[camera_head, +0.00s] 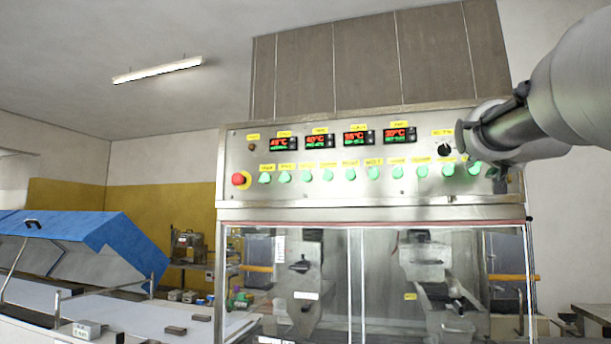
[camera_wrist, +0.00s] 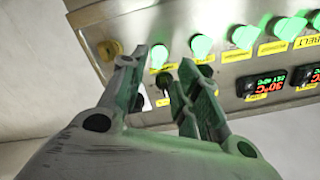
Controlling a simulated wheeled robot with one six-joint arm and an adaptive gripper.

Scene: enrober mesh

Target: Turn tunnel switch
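The steel control panel (camera_head: 300,190) carries a row of green switches, a black knob (camera_head: 443,149) and yellow labels too small to read, so I cannot tell which switch is the tunnel one. My gripper (camera_wrist: 163,60) is open in front of the panel's right end. In the wrist view, which is turned over, a green switch (camera_wrist: 159,56) and a dark knob (camera_wrist: 163,82) show in the gap between the fingers. I cannot tell whether the fingers touch either. In the head view my arm covers part of the panel's right end.
A red button (camera_head: 239,179) sits at the panel's left end, with several lit displays (camera_head: 320,141) above the switches. Glass doors (camera_head: 335,280) lie below. A blue-hooded machine (camera_head: 75,235) stands at the left. The space in front of the panel's left part is clear.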

